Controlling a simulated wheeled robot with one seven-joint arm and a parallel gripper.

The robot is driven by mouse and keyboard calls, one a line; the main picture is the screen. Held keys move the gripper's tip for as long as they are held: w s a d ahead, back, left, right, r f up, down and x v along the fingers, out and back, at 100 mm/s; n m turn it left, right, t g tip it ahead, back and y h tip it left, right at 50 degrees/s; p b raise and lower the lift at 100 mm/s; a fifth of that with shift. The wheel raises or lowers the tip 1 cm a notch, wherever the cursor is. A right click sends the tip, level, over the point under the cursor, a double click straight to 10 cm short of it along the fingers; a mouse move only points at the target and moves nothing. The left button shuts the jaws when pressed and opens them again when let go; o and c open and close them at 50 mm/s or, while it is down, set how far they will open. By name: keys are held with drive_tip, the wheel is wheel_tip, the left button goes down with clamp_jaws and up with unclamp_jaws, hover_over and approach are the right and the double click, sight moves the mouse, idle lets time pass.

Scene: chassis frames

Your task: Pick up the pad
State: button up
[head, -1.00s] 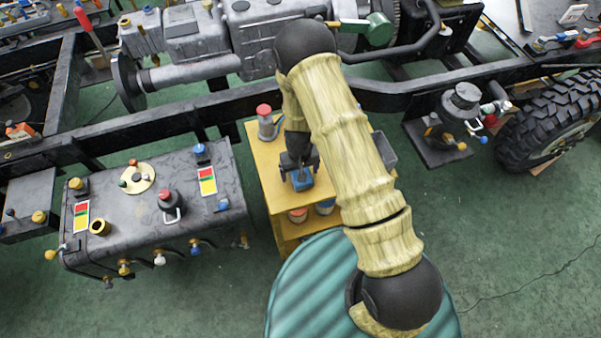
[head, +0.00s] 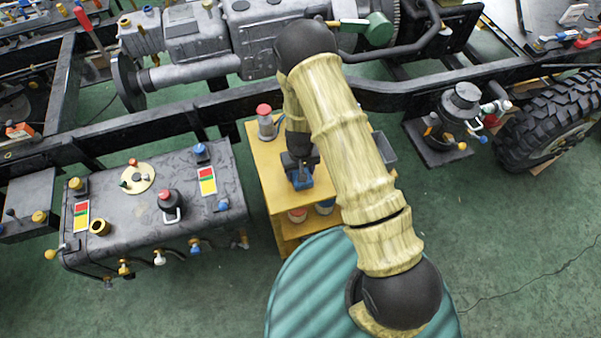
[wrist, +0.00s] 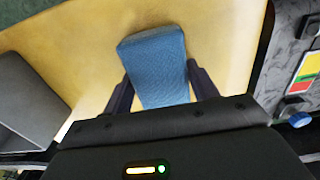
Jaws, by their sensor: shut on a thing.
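The pad (wrist: 155,62) is a blue, cloth-textured block. In the wrist view it lies between my two dark fingers, against the yellow top of a small stand. My gripper (wrist: 160,88) is shut on it, a finger on each side. In the head view the pad (head: 301,179) shows as a small blue patch under my gripper (head: 299,172), over the front part of the stand's yellow top (head: 264,162). My gripper hides part of the pad there. I cannot tell whether the pad touches the top.
A grey bin (wrist: 32,100) stands on the same top. A red-capped container (head: 266,122) stands at its back left. Cans (head: 298,215) sit on the shelf below. A dark tank (head: 150,215) is at the left, with green floor between. The vehicle frame (head: 225,108) runs behind.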

wheel_tip(320, 180, up, 10)
drive_tip(key=shift+b, duration=0.4)
idle(0.5)
